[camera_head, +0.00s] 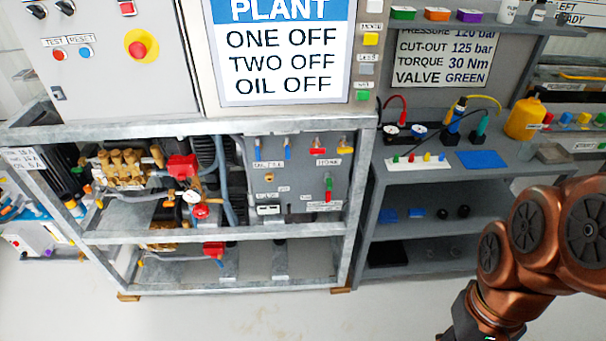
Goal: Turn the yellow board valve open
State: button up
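The yellow board valve (346,149) is small, at the upper right of a grey valve board (293,168) inside the metal frame. Its yellow handle appears to lie crosswise, roughly level. A red-handled valve (318,150) is just left of it with a similar level handle. Two blue-handled valves further left (288,149) have upright handles. My copper arm is at the lower right, well away from the board, and runs down out of the picture. My gripper's fingers are not visible. Nothing of mine touches the yellow valve.
Pumps and hoses fill the frame's left side (130,165). A galvanized top rail (200,125) and right post (357,200) border the board. A grey shelf bench (415,180) with small parts stands on the right. The floor (260,315) in front is clear.

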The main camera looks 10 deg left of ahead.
aim_at(340, 150)
jog(key=k, duration=0.55)
jog(key=u, duration=0.3)
jog(key=i, duration=1.05)
jog(key=z, duration=1.3)
jog(key=k, duration=1)
jog(key=u, duration=1.65)
jog(key=i, duration=0.5)
